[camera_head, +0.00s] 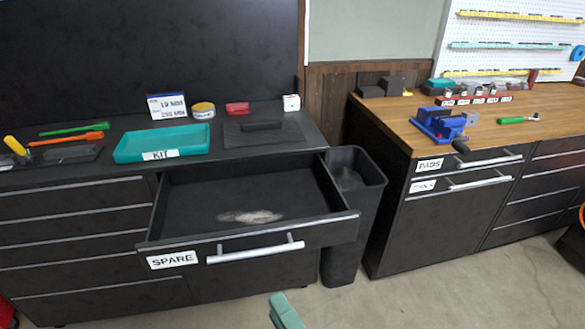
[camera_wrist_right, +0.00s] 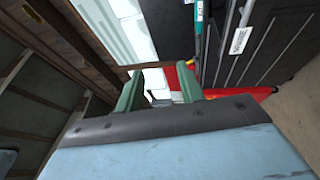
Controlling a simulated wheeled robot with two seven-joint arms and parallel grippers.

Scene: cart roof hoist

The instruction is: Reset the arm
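My right gripper (camera_wrist_right: 160,88) shows in the right wrist view with its two green fingers apart and nothing held between them. In the head view, a green finger of the right gripper (camera_head: 285,311) shows at the bottom edge, in front of and below the open SPARE drawer (camera_head: 155,240). It looks apart from the drawer. The rest of that arm is out of the frame. My left gripper is in neither view. The drawer is pulled out, with a pale patch on its dark floor.
A black bin (camera_head: 350,230) stands between the cabinets. A blue vise (camera_head: 440,123) is on the wooden bench (camera_head: 400,110).

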